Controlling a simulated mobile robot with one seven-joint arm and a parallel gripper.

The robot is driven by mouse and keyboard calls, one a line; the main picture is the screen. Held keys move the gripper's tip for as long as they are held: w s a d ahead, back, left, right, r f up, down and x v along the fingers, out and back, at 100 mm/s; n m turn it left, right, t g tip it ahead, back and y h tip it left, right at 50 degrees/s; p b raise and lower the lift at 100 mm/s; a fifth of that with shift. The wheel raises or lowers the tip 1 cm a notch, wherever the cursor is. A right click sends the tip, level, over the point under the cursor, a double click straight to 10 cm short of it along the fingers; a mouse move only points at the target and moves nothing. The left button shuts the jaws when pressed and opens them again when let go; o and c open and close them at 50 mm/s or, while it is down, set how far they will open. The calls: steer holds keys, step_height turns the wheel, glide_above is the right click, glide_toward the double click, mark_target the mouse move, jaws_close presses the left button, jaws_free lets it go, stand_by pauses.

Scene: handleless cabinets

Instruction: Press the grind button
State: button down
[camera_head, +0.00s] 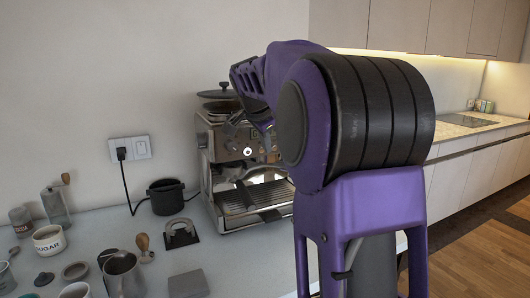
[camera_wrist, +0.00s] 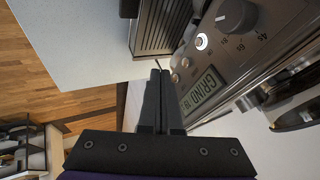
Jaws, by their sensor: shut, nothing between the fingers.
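The silver espresso machine (camera_head: 222,165) stands on the counter against the wall in the head view, partly hidden by my purple arm. In the wrist view its front panel shows a display (camera_wrist: 203,90) reading "GRIND 19". Two small round buttons, one (camera_wrist: 175,78) and another (camera_wrist: 185,62), sit beside the display. A round button with a bright ring (camera_wrist: 201,41) lies further up, near a black dial (camera_wrist: 235,15). Which one is the grind button I cannot tell. My gripper (camera_wrist: 160,72) is shut and empty, its tips just left of the two small buttons; contact is unclear.
A black canister (camera_head: 166,197), a metal pitcher (camera_head: 122,275), a sugar jar (camera_head: 49,240) and a tamper (camera_head: 144,246) stand on the counter left of the machine. A cable runs from the wall outlet (camera_head: 131,149). A drip tray (camera_head: 250,198) juts out from the machine's front.

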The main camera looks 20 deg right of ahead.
steer(key=v, duration=0.6)
steer(key=shift+r, duration=0.1)
stand_by(0.3)
